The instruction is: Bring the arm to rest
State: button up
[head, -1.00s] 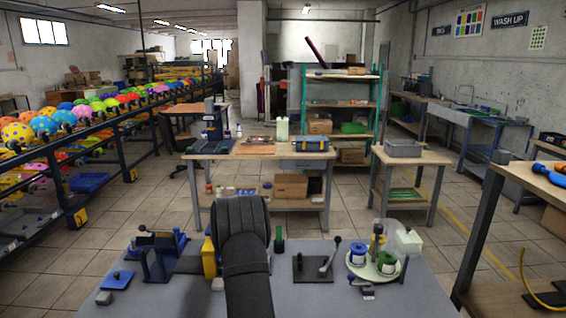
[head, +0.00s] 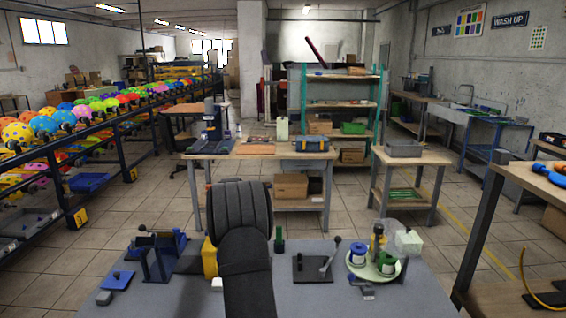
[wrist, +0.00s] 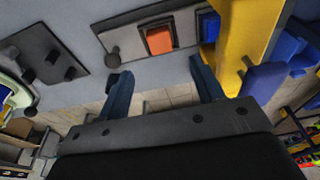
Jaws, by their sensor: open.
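My gripper (wrist: 160,92) shows in the wrist view with its two dark blue fingers spread apart and nothing between them. In the head view my arm rises from the front of the grey worktable (head: 400,298) and hides the gripper. In the wrist view, a dark grey fixture with an orange block (wrist: 159,41) lies beyond the fingers. A yellow part (wrist: 243,35) with blue pieces stands to the right of the fingers. The gripper appears apart from all of these.
On the worktable, a blue fixture (head: 157,258) stands left of my arm. A dark plate with a lever (head: 325,264) and a round pale green tray (head: 386,275) stand to the right. A wooden bench (head: 258,152) stands beyond. Balloon shelves line the left.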

notch_tip(320, 180, up, 8)
jog(key=s+r, duration=0.1)
jog(key=s, duration=0.1)
jog(key=w+f, duration=0.1)
jog(key=f, duration=0.5)
jog(key=w+f, duration=0.1)
jog(key=f, duration=0.4)
jog(key=w+f, duration=0.1)
jog(key=f, duration=0.5)
jog(key=shift+w+f, duration=0.35)
notch_tip(320, 180, up, 5)
jog(key=shift+w+f, duration=0.1)
jog(key=shift+r, duration=0.65)
